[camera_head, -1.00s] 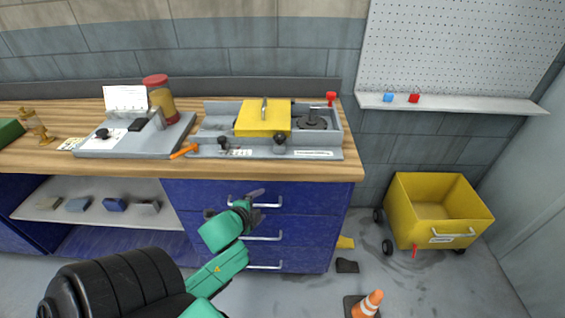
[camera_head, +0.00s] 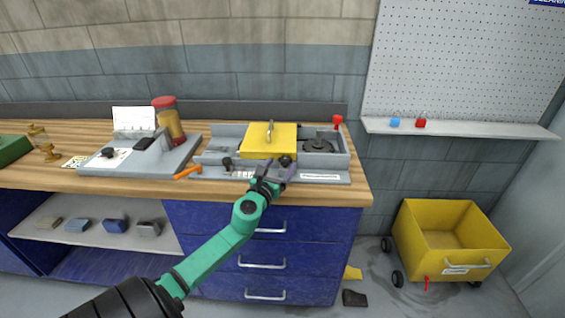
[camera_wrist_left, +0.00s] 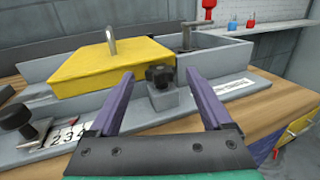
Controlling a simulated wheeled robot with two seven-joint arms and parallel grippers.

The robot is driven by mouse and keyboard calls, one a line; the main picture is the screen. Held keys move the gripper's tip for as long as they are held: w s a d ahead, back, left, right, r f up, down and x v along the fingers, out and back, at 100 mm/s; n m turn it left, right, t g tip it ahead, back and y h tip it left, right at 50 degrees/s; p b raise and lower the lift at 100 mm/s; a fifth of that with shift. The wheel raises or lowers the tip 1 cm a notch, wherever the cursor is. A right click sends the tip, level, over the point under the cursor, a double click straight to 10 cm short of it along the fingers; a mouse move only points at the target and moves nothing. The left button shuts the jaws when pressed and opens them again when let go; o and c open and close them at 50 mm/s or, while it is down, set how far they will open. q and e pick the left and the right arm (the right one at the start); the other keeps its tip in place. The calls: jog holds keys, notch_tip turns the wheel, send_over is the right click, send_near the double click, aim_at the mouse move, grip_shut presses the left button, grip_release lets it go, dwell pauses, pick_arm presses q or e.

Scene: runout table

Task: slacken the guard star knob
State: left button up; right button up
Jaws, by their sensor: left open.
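The black star knob (camera_head: 286,160) sits on a grey block at the front edge of the yellow guard (camera_head: 257,140). My left gripper (camera_head: 278,171) is open and empty just in front of it, its purple fingers pointing toward the machine. In the left wrist view the star knob (camera_wrist_left: 160,76) shows between the two fingertips, beyond them. I see no contact. My right gripper is out of view.
A second dark knob (camera_head: 228,163) stands on the front rail to the left, beside a numbered scale (camera_wrist_left: 68,135). An orange-handled tool (camera_head: 187,172) lies on the wooden bench. A red knob (camera_head: 337,120) is at the machine's back right corner.

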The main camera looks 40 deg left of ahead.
aim_at(285, 162)
pick_arm(q)
jog(key=shift+x, duration=1.05)
grip_shut()
jog(key=n+y+p, duration=0.1)
jog(key=n+g+y+p, duration=0.1)
jog(key=g+y+p, duration=0.1)
jog(key=y, duration=0.1)
jog(key=shift+w+d+r+n+p, duration=0.15)
jog(key=shift+d+r+n+p, duration=0.15)
jog(key=shift+d+n+p, duration=0.1)
jog(key=shift+d+f+n+g+y, duration=0.1)
jog(key=shift+f+n+g+y, duration=0.2)
jog(key=shift+n+g+y, duration=0.7)
grip_release()
